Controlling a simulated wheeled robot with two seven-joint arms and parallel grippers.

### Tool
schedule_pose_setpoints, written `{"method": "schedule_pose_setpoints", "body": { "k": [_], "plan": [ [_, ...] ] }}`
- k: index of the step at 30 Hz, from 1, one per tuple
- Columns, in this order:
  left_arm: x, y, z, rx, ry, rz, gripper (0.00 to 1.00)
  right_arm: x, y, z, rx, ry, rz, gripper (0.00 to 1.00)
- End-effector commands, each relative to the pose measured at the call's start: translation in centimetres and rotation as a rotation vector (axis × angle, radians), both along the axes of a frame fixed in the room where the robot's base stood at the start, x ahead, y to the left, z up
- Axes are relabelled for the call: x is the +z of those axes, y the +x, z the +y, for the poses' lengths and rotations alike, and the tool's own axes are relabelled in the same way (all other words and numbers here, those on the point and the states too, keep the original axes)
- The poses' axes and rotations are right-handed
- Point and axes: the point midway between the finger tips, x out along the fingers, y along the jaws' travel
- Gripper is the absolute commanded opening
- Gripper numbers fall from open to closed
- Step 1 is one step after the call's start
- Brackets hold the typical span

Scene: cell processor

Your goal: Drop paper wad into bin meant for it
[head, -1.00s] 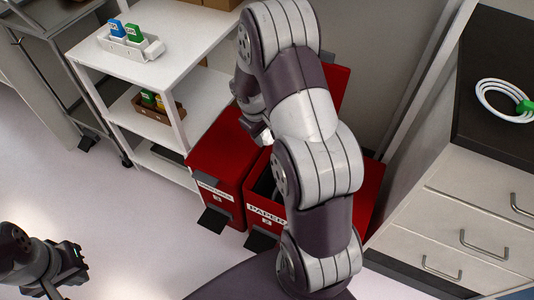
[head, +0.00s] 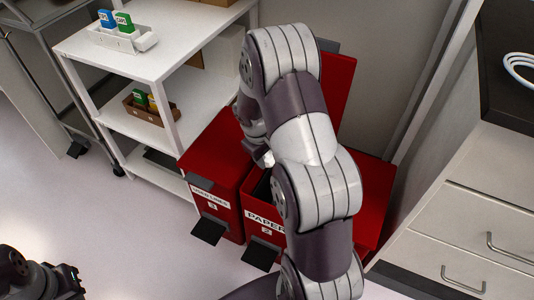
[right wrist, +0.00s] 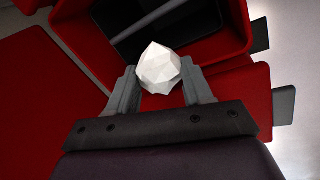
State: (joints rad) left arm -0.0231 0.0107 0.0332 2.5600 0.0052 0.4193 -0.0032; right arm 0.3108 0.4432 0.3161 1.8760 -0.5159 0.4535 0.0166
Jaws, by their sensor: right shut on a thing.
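A white faceted paper wad (right wrist: 160,68) is held between the two fingers of my right gripper (right wrist: 160,84) in the right wrist view. In the head view a bit of the wad (head: 267,158) shows beside my right arm, which hides most of the gripper. The red bin labelled PAPER (head: 262,213) stands open with its lid raised. In the right wrist view the dark bin opening (right wrist: 165,25) lies just beyond the wad. My left gripper (head: 70,282) is at the lower left of the head view, far from the bins; its jaw state is unclear.
A closed red bin (head: 211,160) with another label stands left of the PAPER bin. Black pedals (head: 209,229) stick out in front. A white shelf unit (head: 150,70) is at the left, drawers (head: 450,225) at the right. The floor in front is clear.

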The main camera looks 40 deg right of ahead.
Motion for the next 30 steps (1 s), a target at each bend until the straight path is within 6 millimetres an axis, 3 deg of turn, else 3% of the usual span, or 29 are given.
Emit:
{"method": "schedule_pose_setpoints", "body": {
  "k": [8, 9, 11, 20, 23, 30],
  "plan": [
    [0.4, 0.0, 0.0, 0.000, 0.000, 0.000, 0.00, 0.0, 0.1, -0.6, -0.001, 0.000, -0.001, 0.00],
    [0.4, 0.0, 0.0, 0.000, 0.000, 0.000, 0.00, 0.0, 0.1, -0.6, -0.001, 0.000, -0.001, 0.63],
    [0.4, 0.0, 0.0, 0.000, 0.000, 0.000, 0.00, 0.0, 0.1, -0.6, 0.000, 0.000, 0.000, 0.80],
    [0.6, 0.0, 0.0, 0.000, 0.000, 0.000, 0.00, 0.3, 0.1, -0.6, 0.000, 0.000, -0.001, 0.80],
    [1.7, 0.0, 0.0, 0.000, 0.000, 0.000, 0.00, 2.0, 0.1, -0.3, 0.001, -0.001, -0.002, 0.80],
    [5.1, 0.0, 0.0, 0.000, 0.000, 0.000, 0.00, 8.6, -0.1, 1.3, 0.002, -0.001, -0.003, 0.80]
  ]
}}
